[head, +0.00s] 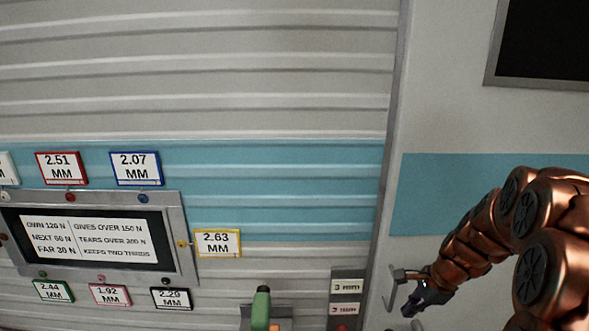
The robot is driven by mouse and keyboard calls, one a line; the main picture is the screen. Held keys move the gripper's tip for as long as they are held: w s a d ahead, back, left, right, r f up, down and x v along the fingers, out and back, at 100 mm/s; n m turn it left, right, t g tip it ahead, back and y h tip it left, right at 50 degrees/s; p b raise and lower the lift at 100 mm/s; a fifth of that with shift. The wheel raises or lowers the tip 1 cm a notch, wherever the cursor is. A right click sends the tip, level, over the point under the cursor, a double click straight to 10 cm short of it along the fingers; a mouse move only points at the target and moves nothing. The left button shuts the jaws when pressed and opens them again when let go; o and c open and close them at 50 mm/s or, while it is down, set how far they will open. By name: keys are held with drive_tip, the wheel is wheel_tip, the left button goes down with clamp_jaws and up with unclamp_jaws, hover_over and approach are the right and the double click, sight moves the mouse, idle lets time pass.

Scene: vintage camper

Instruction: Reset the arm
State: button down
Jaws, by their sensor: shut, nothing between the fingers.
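My arm, copper-coloured and jointed, comes in from the right edge and reaches down and left. My gripper (420,302), small and dark, is at its end, in front of the pale wall low in the picture. It looks shut, and I see nothing held in it. A metal handle (393,290) is just left of it in the picture; I cannot tell whether they touch.
Left is a ribbed wall with a framed sign panel (178,210) and several labelled cards around it, one yellow-edged (218,243). A green-handled item (261,308) stands at the bottom middle, near a small labelled box (346,288). A dark framed screen (540,40) is at upper right.

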drive_tip(key=s+a+r+n+g, duration=0.1)
drive_tip(key=s+a+r+n, duration=0.25)
drive_tip(key=s+a, duration=0.2)
drive_tip(key=s+a+r+n+g+h, duration=0.1)
drive_tip(key=s+a+r+n, duration=0.1)
drive_tip(key=s+a+n, duration=0.4)
drive_tip(key=s+a+r+n+g, duration=0.1)
drive_tip(key=s+a+r+n, duration=0.2)
drive_tip(key=s, duration=0.4)
drive_tip(key=s+n+g+h, duration=0.1)
drive_tip(key=s+n+h, duration=0.1)
drive_tip(key=s+n, duration=0.4)
drive_tip(key=s, duration=0.3)
drive_tip(key=shift+s+d, duration=0.15)
drive_tip(key=shift+s, duration=0.2)
drive_tip(key=shift+f, duration=0.1)
